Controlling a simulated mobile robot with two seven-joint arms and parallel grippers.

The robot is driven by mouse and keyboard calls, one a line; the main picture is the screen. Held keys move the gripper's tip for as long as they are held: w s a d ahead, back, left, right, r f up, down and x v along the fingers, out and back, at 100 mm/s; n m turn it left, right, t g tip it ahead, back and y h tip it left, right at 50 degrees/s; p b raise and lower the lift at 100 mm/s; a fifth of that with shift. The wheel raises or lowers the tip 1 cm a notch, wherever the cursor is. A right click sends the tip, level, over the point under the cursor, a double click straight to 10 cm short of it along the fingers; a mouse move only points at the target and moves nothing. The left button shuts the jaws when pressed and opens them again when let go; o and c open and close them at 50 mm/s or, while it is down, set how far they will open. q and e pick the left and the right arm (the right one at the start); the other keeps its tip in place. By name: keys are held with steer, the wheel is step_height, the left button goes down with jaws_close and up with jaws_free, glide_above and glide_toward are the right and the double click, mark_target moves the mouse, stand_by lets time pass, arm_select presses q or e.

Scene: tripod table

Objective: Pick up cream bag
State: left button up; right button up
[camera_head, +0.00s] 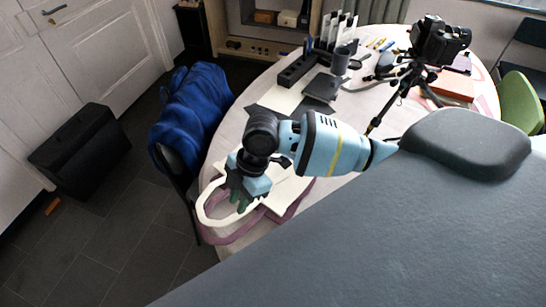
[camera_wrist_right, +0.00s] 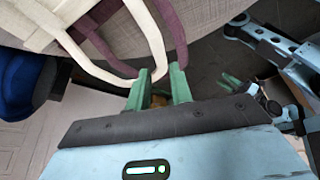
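The cream bag (camera_head: 288,186) lies flat on the near left part of the table, its looped handle (camera_head: 205,211) reaching the table's edge. My right gripper (camera_head: 238,204) is over the handle side of the bag. In the right wrist view, its two green fingers (camera_wrist_right: 160,88) stand apart, and the bend of the cream handle (camera_wrist_right: 152,38) comes down to the fingertips. I cannot tell whether it passes between them. Light blue parts with green pieces (camera_wrist_right: 232,82) at the right of that view seem to be my left arm; its finger state is unclear.
A mauve bag (camera_head: 232,234) lies partly under the cream one, its handle close beside. A chair with a blue jacket (camera_head: 190,112) stands against the table's left side. A black camera on a tripod (camera_head: 437,42), a black organizer (camera_head: 297,70) and a dark notebook (camera_head: 323,87) are farther back.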

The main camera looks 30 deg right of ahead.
mark_target(234, 217)
steer(key=shift+x, duration=3.7)
steer(key=shift+d, duration=0.1)
jaws_close()
